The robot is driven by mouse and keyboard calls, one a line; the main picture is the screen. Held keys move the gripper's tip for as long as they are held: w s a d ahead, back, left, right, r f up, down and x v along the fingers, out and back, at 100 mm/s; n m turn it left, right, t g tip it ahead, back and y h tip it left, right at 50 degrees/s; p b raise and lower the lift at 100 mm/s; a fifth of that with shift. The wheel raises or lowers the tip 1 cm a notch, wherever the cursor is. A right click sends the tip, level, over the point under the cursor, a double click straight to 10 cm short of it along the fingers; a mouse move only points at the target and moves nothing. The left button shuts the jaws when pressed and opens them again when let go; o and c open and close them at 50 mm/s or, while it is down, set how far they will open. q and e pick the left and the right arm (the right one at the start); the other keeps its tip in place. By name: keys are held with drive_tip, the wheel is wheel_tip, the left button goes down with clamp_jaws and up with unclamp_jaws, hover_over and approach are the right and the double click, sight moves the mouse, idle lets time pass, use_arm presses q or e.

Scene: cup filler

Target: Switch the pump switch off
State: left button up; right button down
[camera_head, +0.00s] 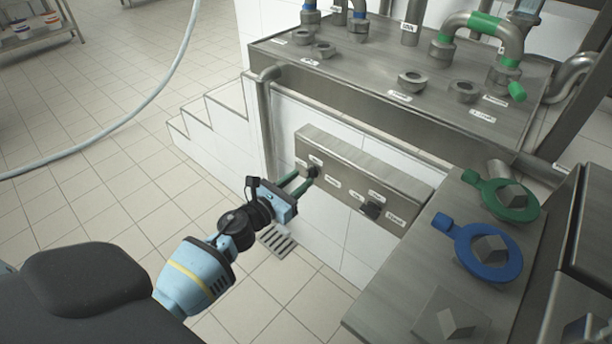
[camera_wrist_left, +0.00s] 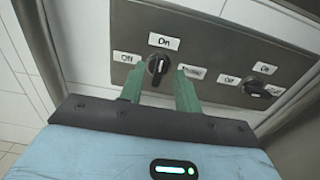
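A grey panel box (camera_head: 350,165) on the low white wall carries two black rotary switches. The left switch (camera_wrist_left: 158,66) has labels Off at its left and On above; a third label at its right is partly hidden, so I cannot read whether it names the pump. Its white mark points roughly up towards On. My left gripper (camera_head: 301,181) reaches the panel at this switch. In the left wrist view, its two green fingers (camera_wrist_left: 160,74) are apart, one at each side of the switch, with a gap visible. My right gripper is in neither view.
The right switch (camera_head: 371,208) sits on the same panel. A steel counter (camera_head: 400,300) with green (camera_head: 511,198) and blue (camera_head: 487,252) tagged fittings stands at the right. A steel top with pipes is above the panel. Tiled floor at the left is open, crossed by a pale hose (camera_head: 150,100).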

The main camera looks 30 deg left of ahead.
sight(307, 174)
use_arm(q)
drive_tip(key=shift+w+d, duration=0.15)
drive_tip(key=shift+w, duration=0.65)
drive_tip(key=shift+w+d, duration=0.1)
drive_tip(key=shift+w, duration=0.65)
clamp_jaws()
